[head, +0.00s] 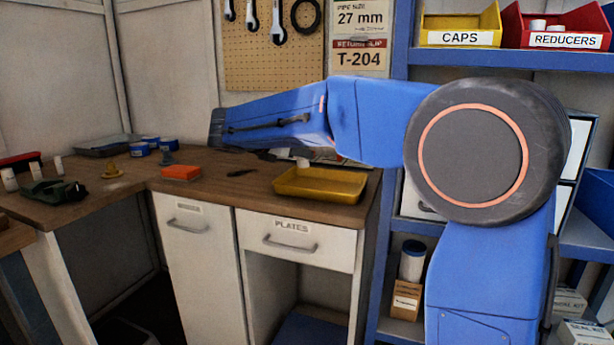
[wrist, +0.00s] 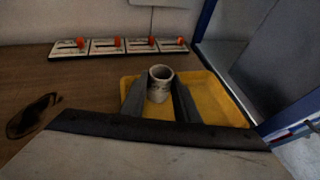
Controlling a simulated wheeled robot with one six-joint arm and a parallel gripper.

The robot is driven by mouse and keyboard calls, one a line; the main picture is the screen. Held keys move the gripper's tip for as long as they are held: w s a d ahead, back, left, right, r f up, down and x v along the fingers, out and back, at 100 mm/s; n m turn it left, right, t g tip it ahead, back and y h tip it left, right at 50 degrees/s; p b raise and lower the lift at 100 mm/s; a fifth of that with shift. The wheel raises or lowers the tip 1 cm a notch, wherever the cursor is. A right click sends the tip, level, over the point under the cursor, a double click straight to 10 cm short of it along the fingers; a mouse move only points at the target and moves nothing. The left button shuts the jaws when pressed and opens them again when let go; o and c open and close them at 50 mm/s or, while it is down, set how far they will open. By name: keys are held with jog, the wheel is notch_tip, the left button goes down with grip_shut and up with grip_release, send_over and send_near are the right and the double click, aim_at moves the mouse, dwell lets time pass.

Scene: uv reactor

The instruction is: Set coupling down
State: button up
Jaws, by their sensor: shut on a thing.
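The coupling (wrist: 159,84) is a short, off-white hollow cylinder with dark marks. In the wrist view it stands upright between the two fingers of my gripper (wrist: 160,95), which is shut on it. The yellow tray (wrist: 228,98) is behind and below it in that view; I cannot tell whether the coupling touches the tray floor. In the head view the coupling (head: 303,163) shows as a small pale piece just above the back edge of the yellow tray (head: 320,187). My arm hides most of the gripper there.
Several plates with red-orange knobs (wrist: 118,46) line the wall behind the tray. A dark oval patch (wrist: 34,115) lies on the wood counter to the left. An orange block (head: 181,173) sits left of the tray. A blue shelf upright (head: 392,150) stands close on the right.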

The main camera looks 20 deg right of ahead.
jog(key=shift+f, duration=2.95)
jog(key=shift+f, duration=0.1)
jog(key=o, duration=1)
jog(key=shift+s+a+r, duration=0.15)
jog(key=shift+a+r, duration=0.1)
jog(key=shift+a, duration=0.1)
jog(key=v, duration=1.1)
jog(key=shift+s+a+r, duration=0.1)
jog(key=shift+s, duration=0.05)
